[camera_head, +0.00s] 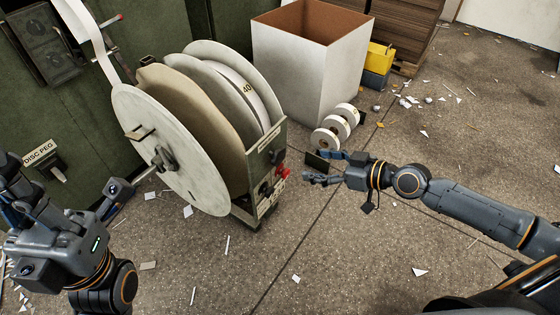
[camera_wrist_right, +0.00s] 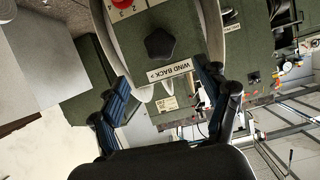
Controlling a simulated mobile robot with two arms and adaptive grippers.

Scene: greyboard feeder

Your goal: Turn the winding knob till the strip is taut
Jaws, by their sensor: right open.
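The black winding knob (camera_wrist_right: 160,44) shows in the right wrist view on a green panel, above a "WIND BACK" label (camera_wrist_right: 169,72). In the head view, a dark knob (camera_head: 265,188) sits on the feeder's end panel. My right gripper (camera_head: 316,167) is open and empty, to the right of that panel and apart from it. In the right wrist view its fingers (camera_wrist_right: 163,82) stand wide, with the knob beyond and between them. The white strip (camera_head: 90,38) runs up from the reel at upper left. My left gripper (camera_head: 66,188) is open and empty at the left edge.
The feeder carries large discs (camera_head: 170,150). A red knob (camera_head: 283,172) is on its end panel. Small white rolls (camera_head: 330,138) lie on the floor beyond my right gripper, near a tall open box (camera_head: 310,75).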

